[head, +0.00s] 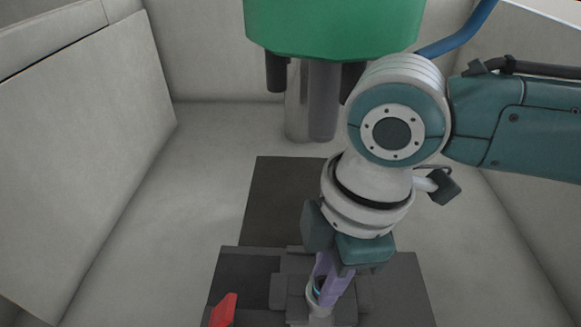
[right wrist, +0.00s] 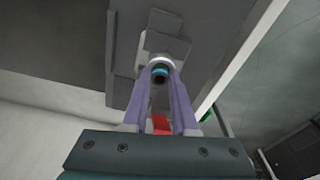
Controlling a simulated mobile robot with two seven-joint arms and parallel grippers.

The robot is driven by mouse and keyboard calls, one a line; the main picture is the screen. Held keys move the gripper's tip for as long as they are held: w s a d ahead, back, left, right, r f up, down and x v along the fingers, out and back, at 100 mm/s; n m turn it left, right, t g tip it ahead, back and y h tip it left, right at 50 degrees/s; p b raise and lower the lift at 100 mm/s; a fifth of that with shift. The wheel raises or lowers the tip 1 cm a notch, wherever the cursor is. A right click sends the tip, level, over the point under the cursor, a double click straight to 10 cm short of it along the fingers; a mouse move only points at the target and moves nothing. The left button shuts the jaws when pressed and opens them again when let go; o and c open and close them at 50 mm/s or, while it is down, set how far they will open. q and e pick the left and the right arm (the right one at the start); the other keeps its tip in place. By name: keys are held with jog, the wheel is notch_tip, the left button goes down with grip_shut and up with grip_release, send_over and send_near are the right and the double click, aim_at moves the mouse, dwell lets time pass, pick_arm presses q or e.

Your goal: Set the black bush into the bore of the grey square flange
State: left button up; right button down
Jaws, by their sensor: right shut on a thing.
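My right gripper (head: 326,284) reaches down from the right arm, with its purple fingers shut. In the right wrist view the gripper (right wrist: 161,84) has the black bush (right wrist: 160,79) between its fingertips. A blue ring shows around the dark end of the bush. A pale ring (right wrist: 160,60) lies just beyond it. A grey square block (right wrist: 165,45), which looks like the flange, lies behind the fingertips; its bore is hidden. I cannot tell whether the bush is in the bore or in front of it. My left gripper is not in view.
A dark grey fixture (head: 395,285) stands at the front of the pale tank floor (head: 190,210). A red part (head: 223,309) is at its left. A green housing (head: 335,25) with dark legs hangs above. The floor to the left is clear.

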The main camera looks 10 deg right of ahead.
jog(key=shift+c, duration=0.7)
grip_release()
jog(key=shift+r, duration=0.15)
notch_tip(320, 180, up, 2)
jog(key=p, duration=0.2)
jog(key=shift+r+p, duration=0.15)
jog(key=shift+p, duration=0.25)
notch_tip(320, 180, up, 5)
jog(key=p, duration=0.5)
jog(key=shift+f, duration=0.2)
jog(key=shift+f, duration=0.1)
